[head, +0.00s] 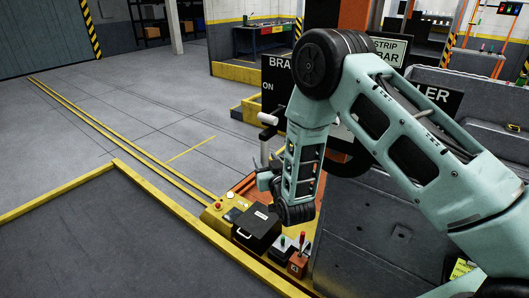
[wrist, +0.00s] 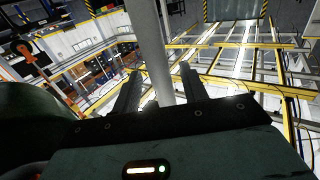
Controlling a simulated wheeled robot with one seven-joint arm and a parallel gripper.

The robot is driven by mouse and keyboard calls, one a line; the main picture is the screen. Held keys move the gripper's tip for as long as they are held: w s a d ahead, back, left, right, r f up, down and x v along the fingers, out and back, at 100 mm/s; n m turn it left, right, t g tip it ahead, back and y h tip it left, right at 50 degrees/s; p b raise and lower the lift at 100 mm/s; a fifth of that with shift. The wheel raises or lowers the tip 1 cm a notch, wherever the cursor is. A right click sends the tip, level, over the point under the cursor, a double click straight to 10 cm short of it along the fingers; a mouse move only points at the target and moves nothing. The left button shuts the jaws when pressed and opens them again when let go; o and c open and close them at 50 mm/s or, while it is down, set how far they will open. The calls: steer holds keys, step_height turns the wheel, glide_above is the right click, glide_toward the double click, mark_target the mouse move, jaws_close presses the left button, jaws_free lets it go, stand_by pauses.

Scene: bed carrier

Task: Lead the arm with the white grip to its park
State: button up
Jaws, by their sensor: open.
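The white grip (head: 268,118) shows in the head view as a short pale cylinder at the top of an upright arm, left of my elbow. The arm's pale shaft (head: 264,152) runs down behind my gripper (head: 264,178), which hides its lower end. In the wrist view a thick pale grey bar (wrist: 152,45) rises between the two dark fingers of my gripper (wrist: 160,84). The fingers stand apart on either side of it, with gaps visible. I cannot tell which part of the arm this bar is. No park marking can be made out.
Below my gripper, a yellow console carries a black box (head: 257,228), a red button (head: 217,205) and small levers with green and red knobs (head: 302,240). A grey machine wall (head: 365,235) stands close on the right. Open floor (head: 130,110) lies to the left.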

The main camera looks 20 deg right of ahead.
steer(key=shift+w, duration=1)
